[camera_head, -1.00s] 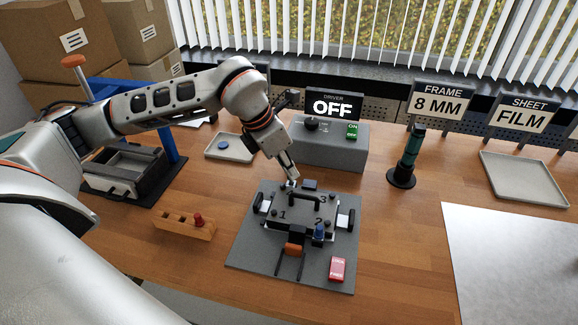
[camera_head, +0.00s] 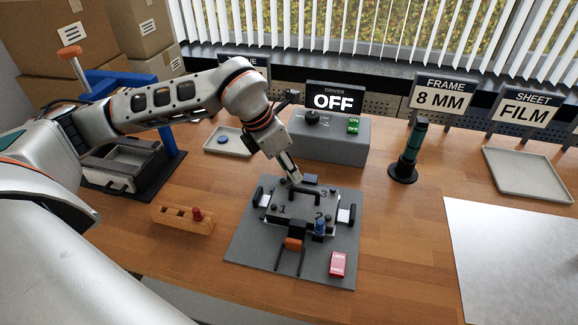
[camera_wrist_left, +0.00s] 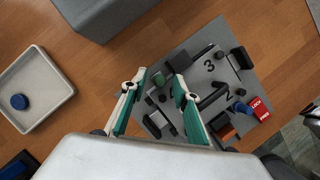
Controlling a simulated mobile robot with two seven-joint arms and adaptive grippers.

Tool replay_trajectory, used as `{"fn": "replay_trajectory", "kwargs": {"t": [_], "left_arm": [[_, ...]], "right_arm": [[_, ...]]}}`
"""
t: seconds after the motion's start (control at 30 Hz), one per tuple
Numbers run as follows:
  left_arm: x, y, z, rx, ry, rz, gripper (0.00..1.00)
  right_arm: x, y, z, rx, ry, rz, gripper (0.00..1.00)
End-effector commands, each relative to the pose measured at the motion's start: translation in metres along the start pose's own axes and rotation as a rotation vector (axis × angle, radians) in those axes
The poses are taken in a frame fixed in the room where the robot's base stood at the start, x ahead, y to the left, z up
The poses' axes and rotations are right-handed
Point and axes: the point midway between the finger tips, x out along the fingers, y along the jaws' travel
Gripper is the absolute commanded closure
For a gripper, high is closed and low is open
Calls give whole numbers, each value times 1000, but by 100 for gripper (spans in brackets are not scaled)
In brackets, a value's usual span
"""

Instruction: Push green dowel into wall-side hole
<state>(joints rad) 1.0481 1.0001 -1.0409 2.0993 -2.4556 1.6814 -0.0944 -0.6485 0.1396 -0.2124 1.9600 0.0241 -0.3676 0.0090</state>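The grey fixture plate (camera_head: 250,240) carries a block with a black handle (camera_head: 304,195) and the numbers 1, 2 and 3. My left gripper (camera_head: 296,180) points down at the block's wall-side edge. In the left wrist view the gripper (camera_wrist_left: 159,76) is open, its teal fingers spread apart. A short green piece, seemingly the green dowel (camera_wrist_left: 159,96), shows on the fixture between and beyond the fingers. I cannot tell how deep it sits. In the head view the gripper hides that spot. My right gripper is not in view.
A wooden rack (camera_head: 180,222) holding a red dowel (camera_head: 197,214) stands left of the plate. A red lock tag (camera_head: 337,264) lies on the plate's front right. The driver box (camera_head: 330,147), reading OFF, stands close behind. A tray (camera_head: 228,150) is at back left.

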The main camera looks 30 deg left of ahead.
Motion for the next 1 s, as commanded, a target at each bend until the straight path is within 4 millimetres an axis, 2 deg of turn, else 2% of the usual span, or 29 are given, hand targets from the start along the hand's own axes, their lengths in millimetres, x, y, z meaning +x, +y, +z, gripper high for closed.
{"fn": "replay_trajectory", "kwargs": {"t": [0.23, 0.37, 0.47, 0.8, 1.0], "left_arm": [[-1, 0, 0, 0, 0, 0, 71], [-8, 1, 1, 0, -2, 2, 71], [-23, 1, 1, 1, -3, 2, 71], [-90, 1, 1, 1, -4, 3, 71], [-114, 0, 0, -1, -1, 2, 71]], "right_arm": [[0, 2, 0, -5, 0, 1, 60], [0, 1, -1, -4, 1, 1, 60], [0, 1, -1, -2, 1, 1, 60], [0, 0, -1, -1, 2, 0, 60], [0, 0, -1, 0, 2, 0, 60]]}}
